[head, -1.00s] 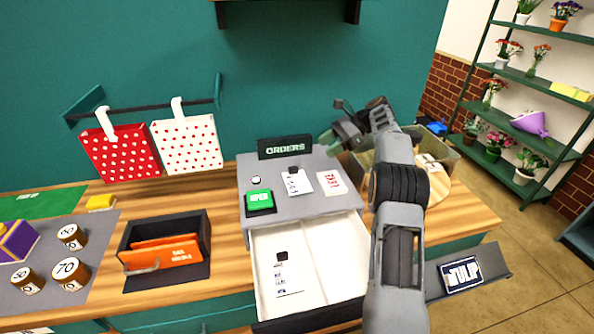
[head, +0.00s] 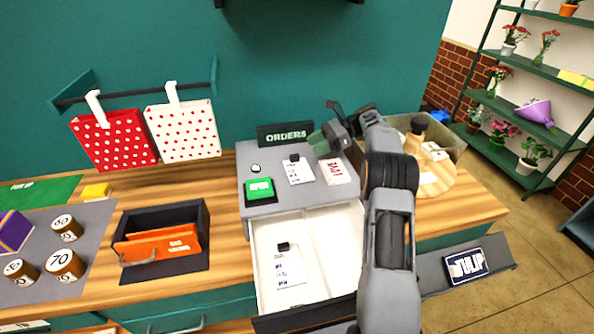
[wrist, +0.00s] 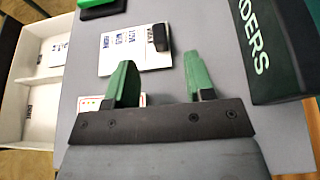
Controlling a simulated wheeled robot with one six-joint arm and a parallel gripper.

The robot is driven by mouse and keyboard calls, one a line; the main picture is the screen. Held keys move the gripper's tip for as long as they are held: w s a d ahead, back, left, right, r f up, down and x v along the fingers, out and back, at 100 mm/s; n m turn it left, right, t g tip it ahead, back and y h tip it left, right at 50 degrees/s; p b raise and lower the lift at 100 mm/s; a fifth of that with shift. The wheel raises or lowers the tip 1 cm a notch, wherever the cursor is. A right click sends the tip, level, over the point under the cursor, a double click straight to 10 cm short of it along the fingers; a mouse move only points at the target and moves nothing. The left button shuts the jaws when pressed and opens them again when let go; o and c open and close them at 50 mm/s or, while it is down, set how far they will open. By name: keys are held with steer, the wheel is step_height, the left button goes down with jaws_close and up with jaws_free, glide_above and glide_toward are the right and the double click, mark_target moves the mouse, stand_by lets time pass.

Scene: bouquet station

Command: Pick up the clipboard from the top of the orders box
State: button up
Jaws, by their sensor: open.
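The clipboard (head: 298,171) is a small white board with a black clip and printed lines, lying flat on the grey top of the orders box (head: 262,209). In the wrist view the clipboard (wrist: 125,57) lies just beyond my fingertips, its clip toward the right finger. My gripper (head: 327,127) is above the right part of the box top. In the wrist view my gripper (wrist: 161,72) has its two green fingers wide apart, with nothing between them. The left finger overlaps the clipboard's lower edge in the picture; I cannot tell if it touches.
The ORDERS sign (head: 286,134) stands at the box's back edge. A green block (head: 259,188) and a red-lettered card (head: 336,171) flank the clipboard. The drawer (head: 325,232) is open with another clipped sheet (head: 288,267) inside. An orange-fronted tray (head: 163,243) sits left.

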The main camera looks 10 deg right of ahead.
mark_target(295, 155)
steer(key=p+x, duration=0.1)
steer(key=x, duration=0.4)
steer(key=shift+s+r, duration=0.1)
steer(key=shift+r, duration=0.1)
steer(key=shift+a+f, duration=0.3)
steer(key=shift+a, duration=0.3)
jaws_close()
